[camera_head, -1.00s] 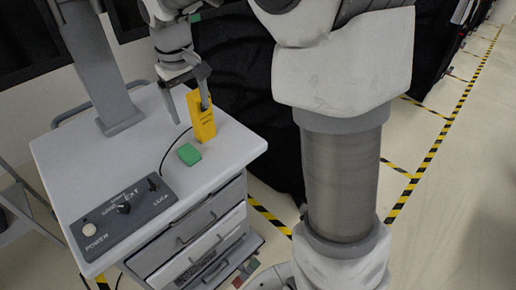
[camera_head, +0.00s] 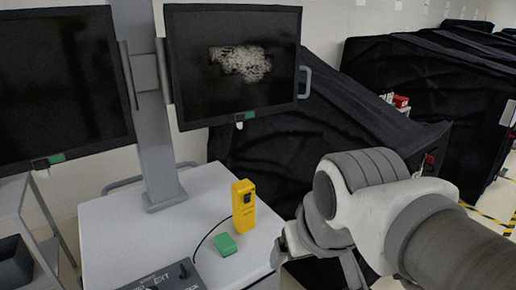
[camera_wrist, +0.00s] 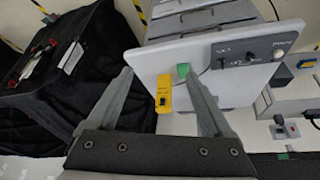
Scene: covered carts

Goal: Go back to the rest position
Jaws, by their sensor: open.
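My gripper (camera_wrist: 162,92) is open and empty in the wrist view, its two fingers spread wide. Beyond them, the yellow device (camera_wrist: 164,94) stands on the cart top (camera_wrist: 150,58), apart from the fingers. In the head view the yellow device (camera_head: 243,206) stands upright on the cart top (camera_head: 125,225), with a green block (camera_head: 225,244) beside it. My arm fills the lower right of the head view, and my fingers are not clearly visible there.
Two dark monitors (camera_head: 232,65) on a grey post (camera_head: 150,110) rise behind the cart top. A control panel (camera_head: 165,279) sits at its front. Black-covered carts (camera_head: 430,90) stand behind and to the right. A side shelf (camera_head: 15,205) is at the left.

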